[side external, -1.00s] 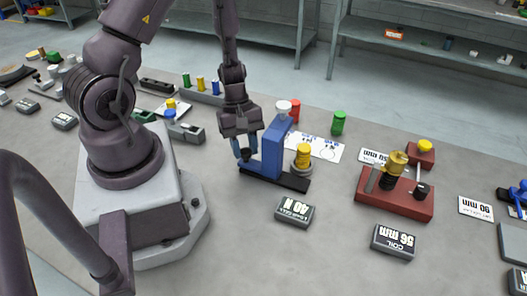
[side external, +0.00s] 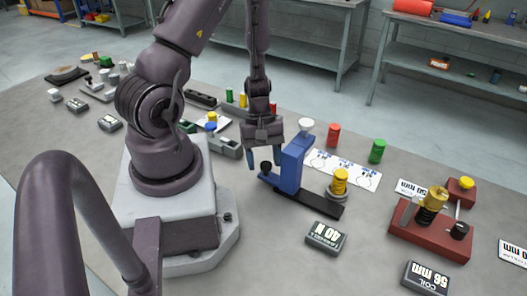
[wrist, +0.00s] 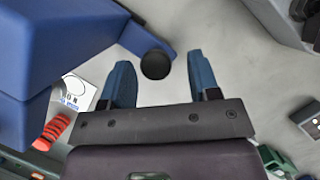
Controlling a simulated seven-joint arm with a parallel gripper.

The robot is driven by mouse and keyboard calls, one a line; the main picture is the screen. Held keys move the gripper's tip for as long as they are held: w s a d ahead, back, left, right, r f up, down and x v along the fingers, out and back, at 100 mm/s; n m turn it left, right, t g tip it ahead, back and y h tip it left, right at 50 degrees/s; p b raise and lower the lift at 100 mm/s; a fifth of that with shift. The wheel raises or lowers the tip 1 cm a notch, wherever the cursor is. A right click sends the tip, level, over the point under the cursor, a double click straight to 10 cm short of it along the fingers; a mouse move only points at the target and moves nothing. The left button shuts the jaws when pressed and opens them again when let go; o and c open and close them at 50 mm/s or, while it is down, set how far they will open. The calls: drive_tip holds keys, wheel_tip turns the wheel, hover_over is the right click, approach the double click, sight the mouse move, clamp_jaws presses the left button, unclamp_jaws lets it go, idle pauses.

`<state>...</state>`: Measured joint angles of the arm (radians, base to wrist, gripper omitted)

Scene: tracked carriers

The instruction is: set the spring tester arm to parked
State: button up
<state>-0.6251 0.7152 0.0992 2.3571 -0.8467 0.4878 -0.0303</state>
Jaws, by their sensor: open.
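The spring tester (side external: 293,165) is a blue upright frame on a black base, with a white knob (side external: 306,125) on top. A black ball knob (side external: 265,167) sits low at its left side, by a short blue arm; both also show in the wrist view, the ball knob (wrist: 155,65) and the blue arm (wrist: 142,40). A yellow cylinder (side external: 340,181) stands on a grey round seat at the base's right end. My gripper (side external: 265,160) is open, pointing down, its blue fingers either side of the ball knob in the side view. In the wrist view the knob lies between the fingertips (wrist: 160,68), with gaps.
A 40 N block (side external: 326,237) lies in front of the tester. A red-based coil fixture (side external: 430,233) stands to the right. A white printed sheet (side external: 343,168), a red cylinder (side external: 333,135) and a green cylinder (side external: 377,151) are behind. The tabletop left of the 40 N block is clear.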

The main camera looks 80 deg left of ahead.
drive_tip(key=v, duration=1.3)
drive_tip(key=shift+f, duration=0.1)
drive_tip(key=d+r+m+t+y, duration=0.4)
drive_tip(key=d+r+m+t, duration=0.1)
drive_tip(key=d+r+m, duration=1.1)
wheel_tip(320, 180, up, 3)
drive_tip(key=shift+s+f+m+t, duration=0.15)
drive_tip(key=shift+m+t, duration=0.15)
drive_tip(key=shift+m, duration=0.7)
